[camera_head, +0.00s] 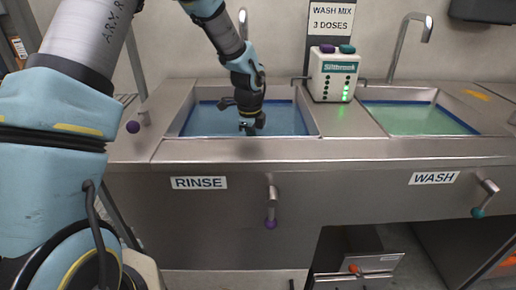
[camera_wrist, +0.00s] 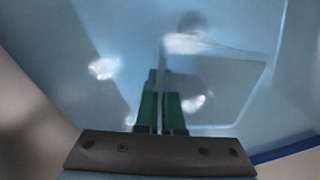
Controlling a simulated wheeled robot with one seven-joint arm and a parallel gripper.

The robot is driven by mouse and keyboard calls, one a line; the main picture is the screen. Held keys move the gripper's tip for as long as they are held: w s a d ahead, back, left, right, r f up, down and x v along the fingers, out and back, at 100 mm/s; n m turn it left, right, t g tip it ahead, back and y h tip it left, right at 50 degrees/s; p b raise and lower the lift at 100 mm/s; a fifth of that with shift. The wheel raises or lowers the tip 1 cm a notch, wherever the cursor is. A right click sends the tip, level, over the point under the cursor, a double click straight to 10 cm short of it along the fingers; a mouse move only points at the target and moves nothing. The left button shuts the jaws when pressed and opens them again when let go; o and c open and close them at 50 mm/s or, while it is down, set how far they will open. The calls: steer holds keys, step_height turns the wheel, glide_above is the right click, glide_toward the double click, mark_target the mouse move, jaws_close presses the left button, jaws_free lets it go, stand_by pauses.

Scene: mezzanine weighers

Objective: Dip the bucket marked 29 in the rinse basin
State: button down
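The rinse basin (camera_head: 305,112) is the left sink, labelled RINSE on its front, and holds blue water. My gripper (camera_head: 248,128) points down into it, with its tip at or just above the water. In the wrist view its green fingers (camera_wrist: 161,112) are close together, with a narrow gap. A pale, see-through panel with a rounded corner (camera_wrist: 225,80) shows beyond the fingers. I cannot tell whether it is a bucket, part of the basin or a reflection, nor whether the fingers hold it. No number 29 is readable in either view.
The wash basin (camera_head: 415,118) with greenish water is at the right. A white dosing box (camera_head: 333,75) with lit green dots stands between the basins. Taps (camera_head: 408,45) rise behind. Lever handles (camera_head: 271,205) stick out in front. An open drawer (camera_head: 355,270) is below.

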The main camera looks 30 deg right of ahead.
steer(key=shift+r, duration=0.1)
step_height(320, 180, up, 23)
steer(key=p, duration=1.9)
stand_by(1.1)
